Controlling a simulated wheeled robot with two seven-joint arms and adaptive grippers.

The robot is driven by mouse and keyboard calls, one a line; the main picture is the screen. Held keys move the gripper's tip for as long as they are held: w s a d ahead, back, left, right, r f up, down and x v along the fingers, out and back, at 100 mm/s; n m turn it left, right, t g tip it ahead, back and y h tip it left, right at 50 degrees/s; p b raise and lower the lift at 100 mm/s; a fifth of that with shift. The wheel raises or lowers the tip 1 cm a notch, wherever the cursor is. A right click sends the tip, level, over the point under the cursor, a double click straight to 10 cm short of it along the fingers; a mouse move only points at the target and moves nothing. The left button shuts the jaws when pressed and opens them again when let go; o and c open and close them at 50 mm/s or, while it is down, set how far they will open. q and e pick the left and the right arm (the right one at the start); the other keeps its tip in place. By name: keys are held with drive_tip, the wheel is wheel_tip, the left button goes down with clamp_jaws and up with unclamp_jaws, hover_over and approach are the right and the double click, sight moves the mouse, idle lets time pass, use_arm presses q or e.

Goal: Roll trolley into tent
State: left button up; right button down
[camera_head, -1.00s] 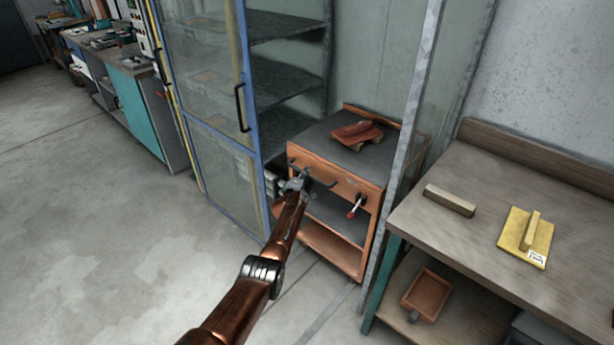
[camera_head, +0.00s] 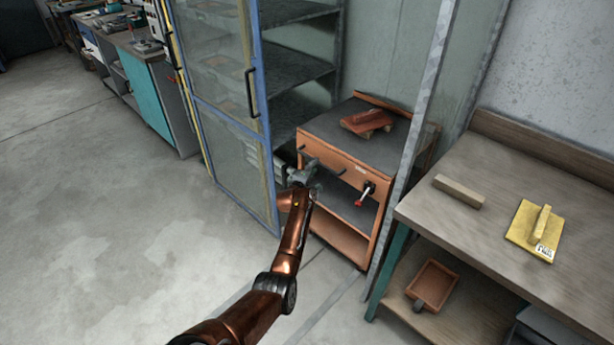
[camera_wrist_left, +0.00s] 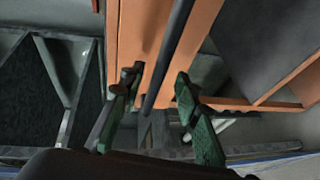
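The trolley (camera_head: 390,148) is orange with a dark grey top and an open shelf. It stands upright inside the blue-and-grey framed tent (camera_head: 258,100), behind the front post. A dark handle bar runs along its front; it also shows in the left wrist view (camera_wrist_left: 176,35). My left gripper (camera_head: 303,172) is at the left part of this bar, partly hiding it. In the left wrist view, its green fingers (camera_wrist_left: 157,90) are apart, with the bar running between them and no clear contact. My right gripper is not in view. The trolley's wheels are not seen.
A reddish block-like item (camera_head: 368,121) lies on the trolley top. A red-tipped lever (camera_head: 363,194) sticks out of its front. A wooden workbench (camera_head: 420,205) stands close on the right. The tent's glazed door (camera_head: 222,130) is at the left. Open concrete floor (camera_head: 120,230) lies left and in front.

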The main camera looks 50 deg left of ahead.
use_arm(q)
drive_tip(key=v, duration=0.7)
drive_tip(key=shift+s, duration=0.3)
drive_tip(key=shift+d, duration=0.15)
